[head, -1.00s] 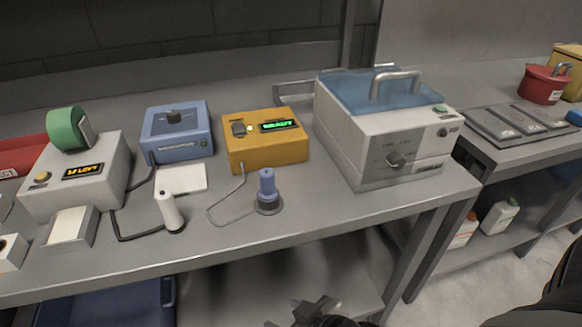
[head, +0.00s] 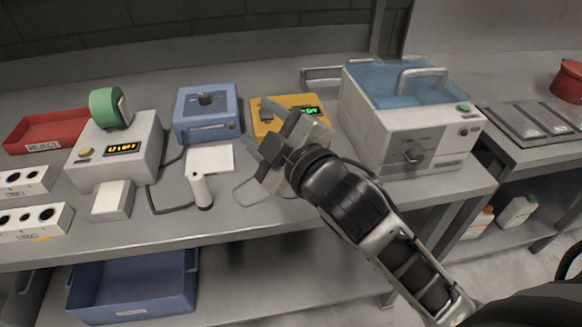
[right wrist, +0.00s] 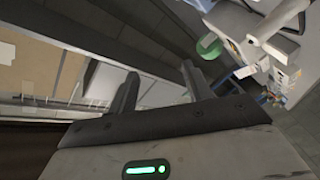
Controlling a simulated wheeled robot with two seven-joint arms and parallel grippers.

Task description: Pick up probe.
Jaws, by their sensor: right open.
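My right gripper (head: 265,128) is open over the bench, in front of the yellow box (head: 258,118). In the right wrist view its two fingers (right wrist: 158,85) stand apart with nothing between them. The blue upright probe-like piece in its round base, seen earlier in front of the yellow box, is now hidden behind my right gripper and wrist. I cannot tell contact with the hidden piece. My left gripper is not in view.
A grey device with a green roll (head: 108,106), a blue box (head: 206,115) and a white pad (head: 210,158) stand on the left. A lidded bath (head: 425,140) stands right of my wrist. A red tray (head: 42,133) lies far left; a blue bin (head: 130,290) is below.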

